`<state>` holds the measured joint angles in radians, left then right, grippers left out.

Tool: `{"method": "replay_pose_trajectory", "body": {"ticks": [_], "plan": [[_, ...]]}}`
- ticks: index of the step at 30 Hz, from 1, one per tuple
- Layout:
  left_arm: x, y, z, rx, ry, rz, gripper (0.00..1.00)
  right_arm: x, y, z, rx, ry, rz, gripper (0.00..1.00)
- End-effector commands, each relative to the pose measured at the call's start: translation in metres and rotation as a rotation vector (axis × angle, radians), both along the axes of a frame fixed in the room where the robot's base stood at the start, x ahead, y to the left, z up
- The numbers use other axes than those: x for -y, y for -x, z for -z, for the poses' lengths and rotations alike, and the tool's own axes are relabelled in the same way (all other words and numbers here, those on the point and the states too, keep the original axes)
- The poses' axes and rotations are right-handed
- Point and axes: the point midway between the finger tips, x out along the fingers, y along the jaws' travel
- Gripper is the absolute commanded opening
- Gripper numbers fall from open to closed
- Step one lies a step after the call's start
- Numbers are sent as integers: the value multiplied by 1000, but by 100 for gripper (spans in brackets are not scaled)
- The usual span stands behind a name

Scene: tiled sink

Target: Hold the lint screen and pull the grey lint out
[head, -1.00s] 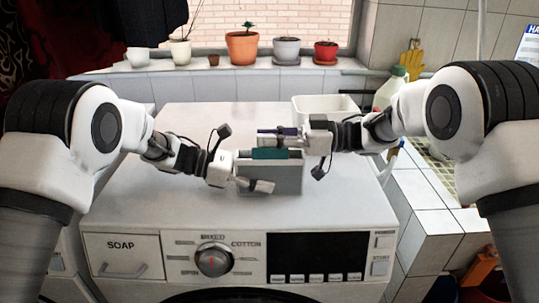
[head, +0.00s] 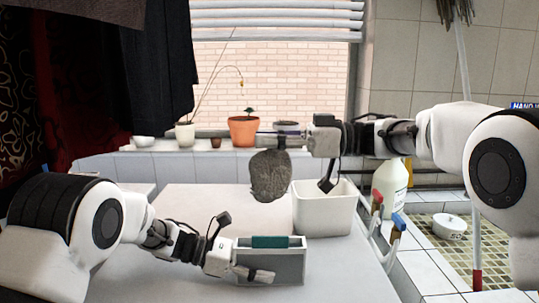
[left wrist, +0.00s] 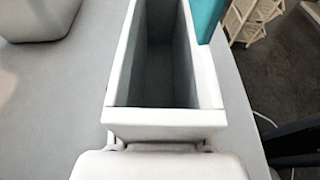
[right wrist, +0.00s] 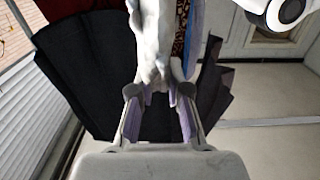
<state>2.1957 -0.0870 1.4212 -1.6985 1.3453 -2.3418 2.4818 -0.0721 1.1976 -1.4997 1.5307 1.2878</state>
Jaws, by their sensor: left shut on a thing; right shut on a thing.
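The lint screen (head: 290,268) is a narrow grey open-topped box with a teal part (head: 270,241) on its upper edge, upright on the white machine top. My left gripper (head: 255,264) is shut on its left end. In the left wrist view the screen (left wrist: 165,122) looks empty inside, with the teal part (left wrist: 205,15) at one side. My right gripper (head: 285,138) is shut on the grey lint (head: 271,177), a ragged flat piece hanging in the air above and behind the screen, clear of it. In the right wrist view the lint (right wrist: 153,40) shows edge-on between the purple-lined fingers (right wrist: 158,100).
A white bin (head: 322,215) stands open right of the lint, behind the screen. A white bottle (head: 391,185) stands to its right. Flower pots, one orange (head: 243,130), line the window sill (head: 140,144). Dark cloths hang at the left. The machine top left of the bin is clear.

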Motion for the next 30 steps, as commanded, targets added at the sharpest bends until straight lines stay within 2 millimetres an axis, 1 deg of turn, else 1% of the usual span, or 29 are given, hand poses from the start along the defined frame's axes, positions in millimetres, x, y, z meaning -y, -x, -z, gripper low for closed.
{"method": "replay_pose_trajectory", "body": {"ticks": [3,4,5,6,14,17,20,23,27,30], "plan": [[0,0,0,0,-1,0,24,0,0,0,0,0,0,6],[0,0,0,0,-1,0,54,0,0,1,0,0,0,6],[0,0,0,0,-1,0,65,0,0,1,0,0,0,6],[0,0,0,0,0,0,73,0,0,1,0,0,0,6],[0,0,0,0,0,0,73,0,0,1,0,0,0,6],[-4,-1,-2,1,1,-2,73,0,0,1,0,0,0,6],[-18,-1,-7,2,2,-4,73,0,0,1,0,0,0,6],[-41,-1,-14,2,4,-4,73,0,0,1,0,0,0,6],[-77,-1,-24,2,3,-4,73,0,0,1,0,0,0,6],[-97,-1,-30,1,2,-3,73,0,0,1,0,0,0,6]]}}
